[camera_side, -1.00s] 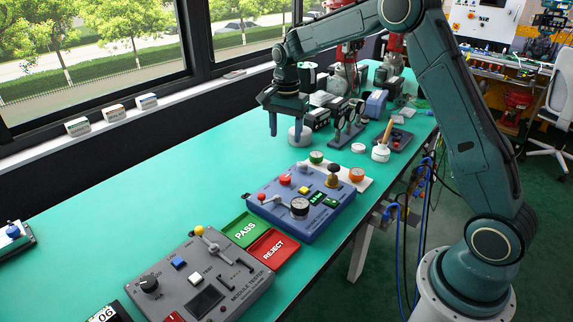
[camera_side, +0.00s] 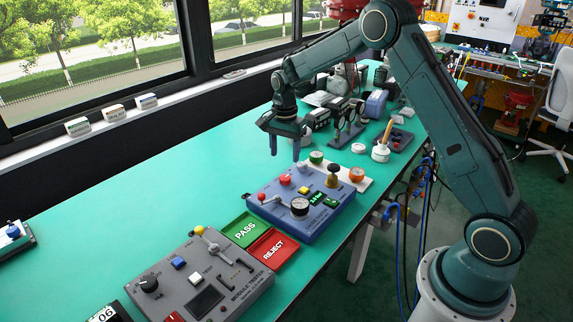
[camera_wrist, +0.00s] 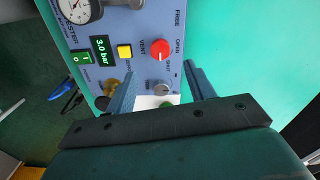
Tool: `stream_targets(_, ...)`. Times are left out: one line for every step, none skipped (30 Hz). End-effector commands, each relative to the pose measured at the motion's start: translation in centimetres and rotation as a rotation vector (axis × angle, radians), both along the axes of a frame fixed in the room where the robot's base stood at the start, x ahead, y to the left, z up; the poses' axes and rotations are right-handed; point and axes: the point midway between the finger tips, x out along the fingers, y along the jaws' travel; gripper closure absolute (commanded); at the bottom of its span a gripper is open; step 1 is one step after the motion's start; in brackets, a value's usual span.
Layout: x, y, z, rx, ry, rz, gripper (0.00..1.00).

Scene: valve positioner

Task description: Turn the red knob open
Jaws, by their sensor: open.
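The red knob (camera_side: 285,180) sits on top of the blue valve box (camera_side: 318,222), near its far left edge. In the wrist view the red knob (camera_wrist: 158,49) shows beside VENT, OPEN and SHUT lettering. My gripper (camera_side: 285,155) is open and empty, pointing down above and behind the red knob in the side view. In the wrist view, the red knob appears near the line between my gripper's two fingertips (camera_wrist: 159,63). The fingers do not visibly touch it. I cannot tell the knob's angle.
A grey knob (camera_wrist: 160,86), a yellow button (camera_wrist: 124,51), a dial gauge (camera_side: 300,207) and a black-topped brass knob (camera_side: 333,175) share the box. PASS (camera_side: 243,230) and REJECT (camera_side: 272,248) plates lie in front.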

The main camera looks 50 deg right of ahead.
Motion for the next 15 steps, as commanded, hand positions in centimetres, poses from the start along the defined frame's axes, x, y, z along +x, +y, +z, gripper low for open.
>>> stream_targets(-0.1, 0.0, -0.9, 0.0, 0.003, 0.0, 0.46)
stream_targets(-0.1, 0.0, -1.4, 0.001, 0.004, 0.0, 0.46)
stream_targets(-0.1, 0.0, -2.0, 0.0, 0.003, 0.0, 0.46)
stream_targets(-0.1, 0.0, -2.4, 0.0, 0.003, 0.0, 0.46)
stream_targets(-0.1, 0.0, -2.9, 0.0, 0.003, 0.0, 0.46)
stream_targets(-0.1, 0.0, -3.5, 0.0, 0.003, 0.0, 0.46)
stream_targets(-0.1, 0.0, -4.0, 0.0, 0.003, 0.0, 0.46)
stream_targets(-0.1, 0.0, -4.4, 0.0, 0.003, 0.0, 0.46)
stream_targets(-0.1, 0.0, -5.0, 0.001, 0.002, 0.0, 0.46)
stream_targets(-0.1, 0.0, -5.4, 0.0, 0.003, 0.0, 0.46)
stream_targets(-0.1, 0.0, -5.8, 0.0, 0.003, 0.0, 0.46)
stream_targets(-0.1, 0.0, -6.3, 0.001, 0.002, 0.0, 0.46)
stream_targets(0.0, 0.0, -6.6, 0.0, 0.002, 0.0, 0.46)
stream_targets(-0.1, 0.0, -6.9, 0.001, 0.002, 0.0, 0.46)
stream_targets(-0.1, 0.0, -7.3, 0.001, 0.002, 0.0, 0.46)
